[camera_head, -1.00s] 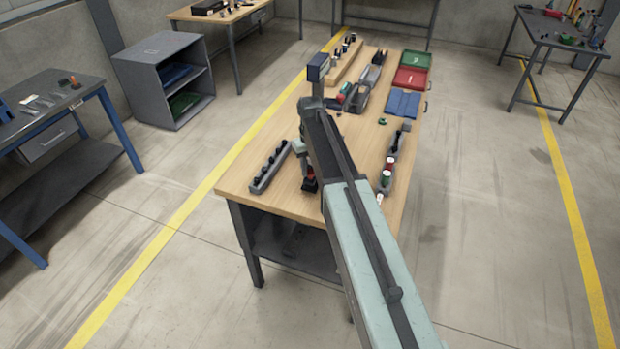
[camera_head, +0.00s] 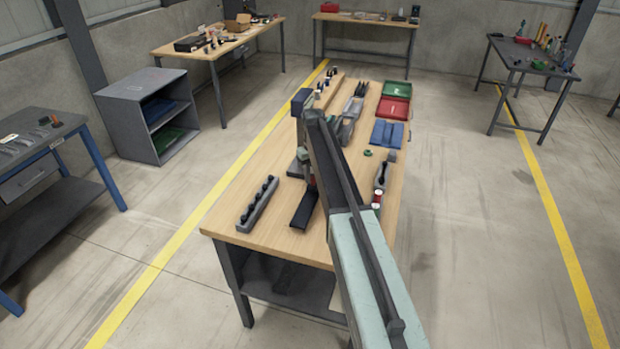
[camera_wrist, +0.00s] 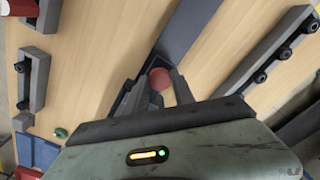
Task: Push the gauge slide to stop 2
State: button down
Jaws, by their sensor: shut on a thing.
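The gauge is a long dark rail (camera_head: 304,211) lying on the wooden bench; it also shows in the wrist view (camera_wrist: 188,28). On it stands a round red knob (camera_wrist: 160,77), which I take to be the slide's handle. My gripper (camera_wrist: 160,90) is shut on the knob, one finger on each side. In the head view my gripper (camera_head: 311,181) is low over the rail and partly hidden by my arm. The rail's near part is bare. Its far part is hidden by my gripper and arm. I cannot make out any numbered stops.
A grey bar with several black knobs (camera_head: 258,203) lies left of the rail. A grey holder (camera_head: 381,180) with red and white items stands right. A green ring (camera_head: 368,152), blue tray (camera_head: 388,133) and red tray (camera_head: 393,108) lie farther back. Bare wood flanks the rail.

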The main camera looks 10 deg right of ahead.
jog(key=c, duration=1.1)
grip_release()
jog(key=shift+d, duration=0.1)
jog(key=shift+o, duration=0.2)
notch_tip(320, 180, up, 8)
jog(key=p, duration=0.8)
jog(key=shift+f, duration=0.15)
